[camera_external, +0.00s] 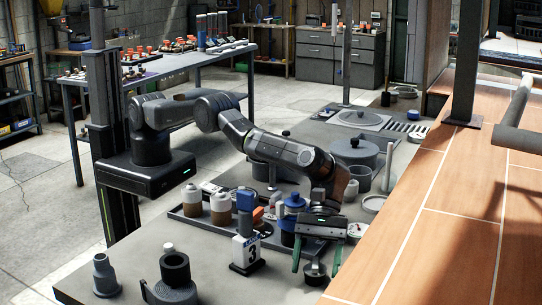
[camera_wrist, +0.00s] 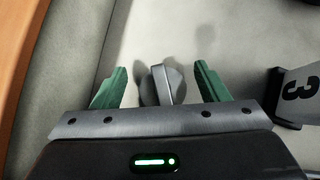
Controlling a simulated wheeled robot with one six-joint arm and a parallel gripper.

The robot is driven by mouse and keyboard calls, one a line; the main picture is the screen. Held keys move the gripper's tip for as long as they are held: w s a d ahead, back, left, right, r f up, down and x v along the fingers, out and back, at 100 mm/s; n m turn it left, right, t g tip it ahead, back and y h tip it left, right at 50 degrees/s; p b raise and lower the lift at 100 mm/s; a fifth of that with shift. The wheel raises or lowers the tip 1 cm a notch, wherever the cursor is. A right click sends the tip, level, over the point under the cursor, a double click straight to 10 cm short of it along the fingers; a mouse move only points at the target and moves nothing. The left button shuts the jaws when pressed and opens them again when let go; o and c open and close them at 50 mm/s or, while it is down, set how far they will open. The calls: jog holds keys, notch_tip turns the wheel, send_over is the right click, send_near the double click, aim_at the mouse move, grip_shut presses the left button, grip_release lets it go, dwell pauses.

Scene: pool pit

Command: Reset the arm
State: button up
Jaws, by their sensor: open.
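My gripper (camera_external: 317,262) hangs low over the front part of the grey bench, with its green fingers pointing down. In the wrist view my gripper (camera_wrist: 160,82) has its two green fingers spread well apart. A small grey round piece with a raised ridge (camera_wrist: 162,86) shows between the fingers, not clasped by them. The same small dark piece (camera_external: 315,274) sits under my gripper in the external view. My arm reaches out across the bench from the dark column at the left.
Grey round parts (camera_external: 174,270) stand front left. A wooden surface (camera_external: 440,225) rises close on the right.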

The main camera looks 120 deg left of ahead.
notch_tip(320, 180, up, 8)
jog(key=p, duration=0.6)
jog(key=shift+s+r, duration=0.1)
jog(key=a+r+n+t+y+b, duration=0.25)
jog(key=a+n, duration=0.25)
jog(key=a, duration=2.3)
jog(key=s+a+n+t, duration=0.1)
jog(key=s+a, duration=0.1)
jog(key=a, duration=0.3)
jog(key=s+a+n+b, duration=0.1)
jog(key=s+a, duration=0.1)
jog(key=a, duration=0.3)
jog(key=s+a+f+n+t+y, duration=0.1)
jog(key=s+a, duration=0.1)
jog(key=a, duration=0.2)
jog(key=shift+s+a+t+b, duration=0.25)
jog(key=shift+a+t+b, duration=0.1)
jog(key=shift+a, duration=0.05)
jog(key=s+a+f+n+t+y+b, duration=0.1)
jog(key=s+a+n+y, duration=0.1)
jog(key=s+a, duration=0.9)
jog(key=shift+s+a+n, duration=0.2)
jog(key=shift+s+n, duration=0.2)
jog(key=shift+n, duration=0.4)
jog(key=shift+y, duration=0.25)
